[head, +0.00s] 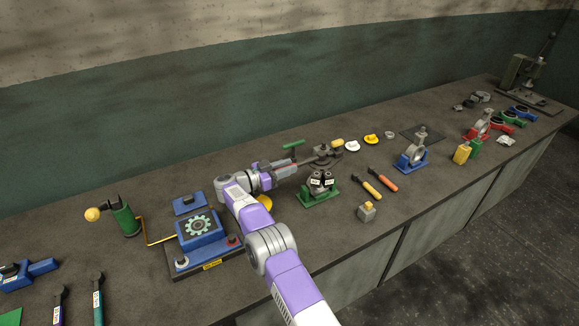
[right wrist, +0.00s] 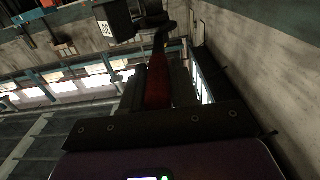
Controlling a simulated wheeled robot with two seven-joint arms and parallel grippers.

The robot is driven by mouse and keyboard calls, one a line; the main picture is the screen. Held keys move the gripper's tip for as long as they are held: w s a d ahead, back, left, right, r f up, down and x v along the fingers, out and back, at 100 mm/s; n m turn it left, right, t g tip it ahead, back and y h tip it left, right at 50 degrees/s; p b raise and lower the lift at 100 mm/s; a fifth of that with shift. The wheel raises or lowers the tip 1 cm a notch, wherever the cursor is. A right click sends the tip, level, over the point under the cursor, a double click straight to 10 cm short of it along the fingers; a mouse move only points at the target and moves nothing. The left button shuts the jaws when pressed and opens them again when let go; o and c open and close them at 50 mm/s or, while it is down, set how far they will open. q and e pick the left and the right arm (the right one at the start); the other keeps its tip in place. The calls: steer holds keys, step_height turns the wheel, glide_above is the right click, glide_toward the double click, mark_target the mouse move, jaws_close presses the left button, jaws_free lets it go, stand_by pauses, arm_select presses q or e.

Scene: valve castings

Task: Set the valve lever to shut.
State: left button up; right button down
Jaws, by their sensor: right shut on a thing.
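The valve (head: 325,153) is a dark grey casting on the bench near the middle of the head view. Its lever points left from the body toward my right gripper (head: 293,167). The right gripper is shut on the lever's red grip, and the arm hides part of it. In the right wrist view the red lever (right wrist: 158,85) runs between the fingers, up to a dark part beside a black block with a white label (right wrist: 118,20). My left gripper is not in view.
A green-handled item (head: 293,144) stands just behind the gripper. A green fixture (head: 319,190) with dark parts is in front of the valve. A blue gear box (head: 197,228) stands left of my arm. Two screwdriver-like tools (head: 372,187) lie to the right.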

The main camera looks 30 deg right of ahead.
steer(key=shift+d+r, duration=0.1)
steer(key=shift+r, duration=0.15)
steer(key=c, duration=1)
jaws_free()
steer(key=shift+w+f, duration=0.1)
steer(key=shift+o, duration=0.2)
steer(key=a, duration=0.7)
steer(key=shift+w+a, duration=0.25)
steer(key=shift+w, duration=0.1)
